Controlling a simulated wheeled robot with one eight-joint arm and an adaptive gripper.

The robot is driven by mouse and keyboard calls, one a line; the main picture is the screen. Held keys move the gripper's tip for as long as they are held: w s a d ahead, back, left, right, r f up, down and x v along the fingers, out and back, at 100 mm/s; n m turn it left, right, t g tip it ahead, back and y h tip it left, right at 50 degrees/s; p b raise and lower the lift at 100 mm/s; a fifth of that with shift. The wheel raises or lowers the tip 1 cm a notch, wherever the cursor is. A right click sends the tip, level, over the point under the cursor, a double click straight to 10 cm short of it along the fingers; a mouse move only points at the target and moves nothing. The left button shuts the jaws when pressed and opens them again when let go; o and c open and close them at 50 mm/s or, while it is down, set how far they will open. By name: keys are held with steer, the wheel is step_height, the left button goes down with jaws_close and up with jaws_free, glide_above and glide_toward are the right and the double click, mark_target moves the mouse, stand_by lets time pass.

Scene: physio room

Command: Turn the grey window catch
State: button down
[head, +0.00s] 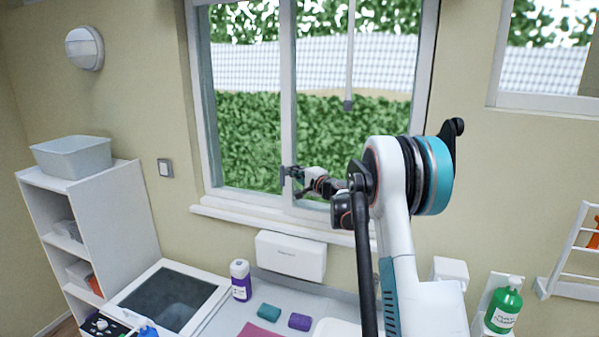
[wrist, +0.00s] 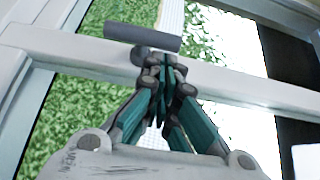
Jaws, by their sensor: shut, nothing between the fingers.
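The grey window catch (wrist: 143,37) is a short bar on a round base, fixed to the white window post. In the wrist view its bar lies nearly crosswise, tilted slightly. My gripper (wrist: 168,68) is shut and empty, its fingertips just beside the bar and base. I cannot tell whether they touch. In the head view the catch (head: 283,181) is a small dark upright shape on the middle post, with my gripper (head: 295,173) at its right, partly hiding it.
A green bottle (head: 504,305) stands right. A shelf (head: 105,215) stands left.

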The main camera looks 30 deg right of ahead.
steer(key=shift+w+a+r+n+g, duration=0.2)
steer(key=shift+r+n+g, duration=0.35)
steer(key=shift+g, duration=0.35)
stand_by(0.4)
steer(key=w+a+n+g+h+p, duration=0.1)
steer(key=g, duration=0.1)
steer(key=w+a+r+n+g+h+p, duration=0.1)
steer(key=g, duration=0.2)
steer(key=w+a+r+n+g+h+p, duration=0.1)
steer(key=n+g+p, duration=0.1)
steer(key=g, duration=0.1)
steer(key=shift+w+r+h, duration=0.1)
steer(key=shift+w+h, duration=0.2)
steer(key=w+g+h+p, duration=0.1)
steer(key=w+a+n+g+h+p, duration=0.1)
steer(key=g, duration=0.1)
steer(key=shift+a+f, duration=0.2)
steer(key=shift+f, duration=0.2)
steer(key=shift+w+a+f, duration=0.1)
steer(key=shift+f, duration=0.05)
stand_by(0.4)
steer(key=shift+n, duration=0.25)
